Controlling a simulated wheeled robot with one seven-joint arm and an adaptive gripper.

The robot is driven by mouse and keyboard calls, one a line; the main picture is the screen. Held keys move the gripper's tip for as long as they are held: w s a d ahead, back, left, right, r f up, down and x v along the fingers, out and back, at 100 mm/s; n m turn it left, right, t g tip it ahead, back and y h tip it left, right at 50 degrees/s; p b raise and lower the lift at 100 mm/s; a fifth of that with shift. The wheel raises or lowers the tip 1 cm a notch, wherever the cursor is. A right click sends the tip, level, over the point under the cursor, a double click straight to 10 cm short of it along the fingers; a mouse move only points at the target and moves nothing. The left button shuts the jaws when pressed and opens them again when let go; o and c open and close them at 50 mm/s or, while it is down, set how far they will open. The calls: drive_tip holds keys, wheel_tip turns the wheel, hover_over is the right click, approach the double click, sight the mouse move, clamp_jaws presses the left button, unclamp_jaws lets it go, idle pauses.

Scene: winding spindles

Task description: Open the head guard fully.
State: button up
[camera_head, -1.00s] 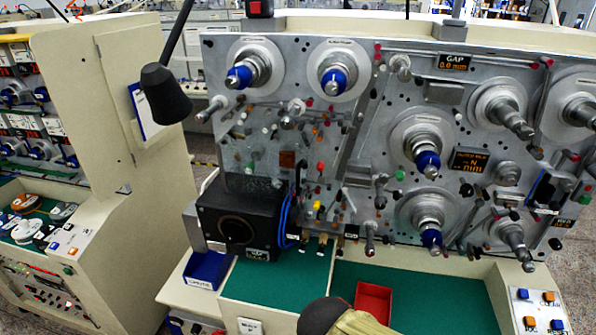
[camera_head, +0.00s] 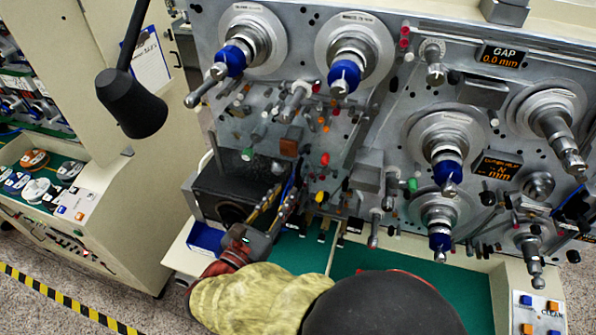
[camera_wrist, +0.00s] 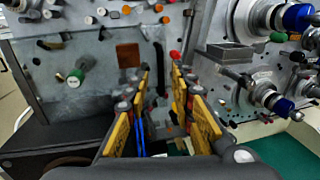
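A clear or greyish pane, which looks like the head guard (camera_head: 232,158), stands in front of the panel's lower left part, above a dark box. Its outline and hinge are hard to make out. In the wrist view the pane (camera_wrist: 95,82) fills the left half, with knobs and a copper-brown square on or behind it. My gripper (camera_head: 277,195) is in front of the dark box's right side, below the pane. In the wrist view my gripper (camera_wrist: 161,82) has its yellow fingers apart, with nothing held between them. I cannot tell whether a finger touches the guard.
The dark box (camera_head: 205,190) with a round opening is left of my fingers, and blue cables (camera_wrist: 141,132) run below them. Spindles (camera_head: 342,75) stick out from the panel above and right. A black lamp (camera_head: 133,103) hangs at left. The green deck (camera_head: 410,262) is mostly clear.

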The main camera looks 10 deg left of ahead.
sight(297, 177)
drive_tip(key=p+x, duration=0.1)
drive_tip(key=x, duration=0.7)
drive_tip(key=shift+f+p, duration=0.15)
drive_tip(key=shift+p, duration=0.15)
drive_tip(key=shift+c, duration=0.2)
clamp_jaws()
idle(0.3)
